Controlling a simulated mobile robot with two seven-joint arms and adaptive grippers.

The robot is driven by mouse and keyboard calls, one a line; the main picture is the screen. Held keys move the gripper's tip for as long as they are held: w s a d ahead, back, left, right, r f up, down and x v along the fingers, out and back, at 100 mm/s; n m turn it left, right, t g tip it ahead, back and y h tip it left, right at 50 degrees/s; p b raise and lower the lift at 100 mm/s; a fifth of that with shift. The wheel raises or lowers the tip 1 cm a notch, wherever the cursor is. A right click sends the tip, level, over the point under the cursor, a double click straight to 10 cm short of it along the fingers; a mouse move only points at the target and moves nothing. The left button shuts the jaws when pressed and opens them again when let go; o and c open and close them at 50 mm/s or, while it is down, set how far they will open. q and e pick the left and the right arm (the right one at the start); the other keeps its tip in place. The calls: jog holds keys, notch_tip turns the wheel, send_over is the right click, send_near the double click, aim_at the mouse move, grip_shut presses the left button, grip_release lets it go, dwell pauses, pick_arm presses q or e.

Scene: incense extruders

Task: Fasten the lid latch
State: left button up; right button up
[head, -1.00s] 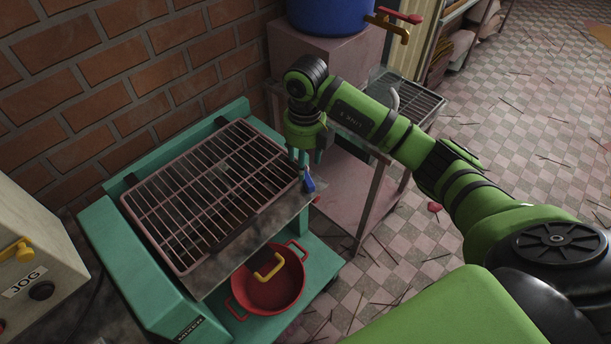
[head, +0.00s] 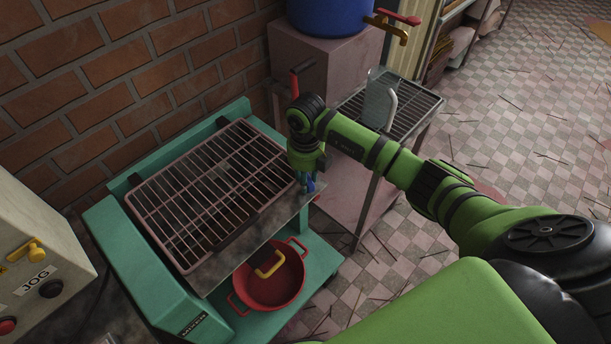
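The teal machine (head: 140,268) has a pink wire-grille lid (head: 211,190) lying flat over its hopper. A small blue latch (head: 309,188) sits at the right edge of the metal top, beside the lid's right corner. My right gripper (head: 308,183) points down at the latch, with its fingertips right at the blue part. The fingers and the latch overlap, so I cannot tell whether they grip it or only touch it. My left gripper is out of view.
A grey panel marked JOG (head: 35,245) is at the left. Behind my arm, a cart with a wire rack (head: 412,107) holds a clear jug (head: 378,99). A blue tank (head: 330,12) stands behind.

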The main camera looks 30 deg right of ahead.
grip_shut()
jog(key=n+b, duration=0.1)
jog(key=b, duration=0.1)
jog(key=n+b, duration=0.2)
jog(key=shift+d+f, duration=0.1)
jog(key=shift+f, duration=0.15)
jog(key=shift+r+n+b, duration=0.1)
jog(key=shift+n+b, duration=0.25)
jog(key=shift+n, duration=0.25)
jog(key=shift+r+n, duration=0.2)
jog(key=shift+n, duration=0.2)
jog(key=shift+s, duration=0.1)
jog(key=o, duration=0.9)
grip_release()
